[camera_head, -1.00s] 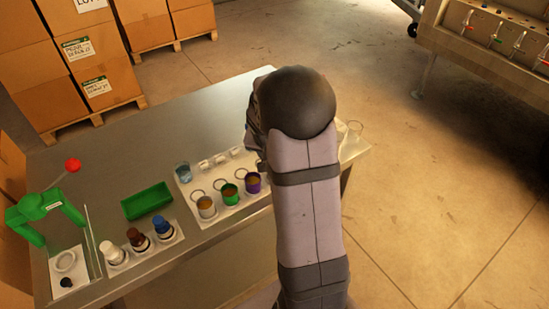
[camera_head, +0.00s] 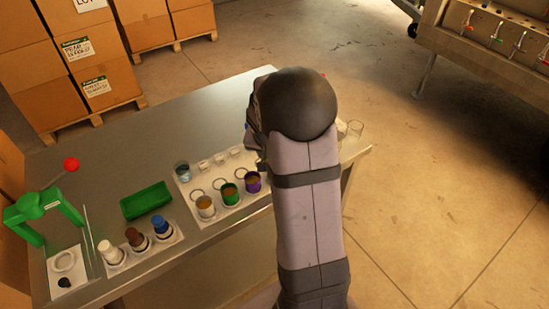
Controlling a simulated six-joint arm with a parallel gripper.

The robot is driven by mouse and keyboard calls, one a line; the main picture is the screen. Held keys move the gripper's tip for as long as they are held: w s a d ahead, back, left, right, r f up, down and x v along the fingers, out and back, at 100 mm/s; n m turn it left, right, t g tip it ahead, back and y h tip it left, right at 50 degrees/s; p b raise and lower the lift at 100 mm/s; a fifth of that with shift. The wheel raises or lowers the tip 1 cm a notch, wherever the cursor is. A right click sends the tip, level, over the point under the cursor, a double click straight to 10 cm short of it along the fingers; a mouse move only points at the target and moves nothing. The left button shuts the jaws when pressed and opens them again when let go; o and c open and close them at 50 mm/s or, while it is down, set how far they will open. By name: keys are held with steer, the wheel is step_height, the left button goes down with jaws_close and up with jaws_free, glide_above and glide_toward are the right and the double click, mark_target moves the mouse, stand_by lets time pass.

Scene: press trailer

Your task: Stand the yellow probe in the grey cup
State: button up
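A pale, greyish cup (camera_head: 205,207) with amber contents stands on the white tray, leftmost of three cups in a row. It may be the grey cup, but I cannot tell for sure. A green cup (camera_head: 229,193) and a purple cup (camera_head: 252,182) stand to its right. I cannot make out a yellow probe. My arm rises through the middle of the picture, and its dark rounded joint and links hide the tabletop behind them. My gripper is hidden behind the arm, so neither its fingers nor anything in them shows.
The white tray (camera_head: 183,186) also bears a glass of bluish liquid (camera_head: 182,171) and small white pieces. To the left are a green tray (camera_head: 146,201), several capped bottles (camera_head: 136,238) and a green press (camera_head: 42,209) with a red knob. Clear glassware (camera_head: 355,128) stands near the right edge.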

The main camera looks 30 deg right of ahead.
steer(key=shift+f+b, duration=0.45)
steer(key=o, duration=0.8)
steer(key=shift+p+v, duration=2.85)
steer(key=shift+v, duration=2.7)
steer(key=shift+s, duration=0.1)
steer(key=shift+r, duration=0.1)
steer(key=shift+r+p, duration=3.2)
steer(key=shift+r, duration=1.15)
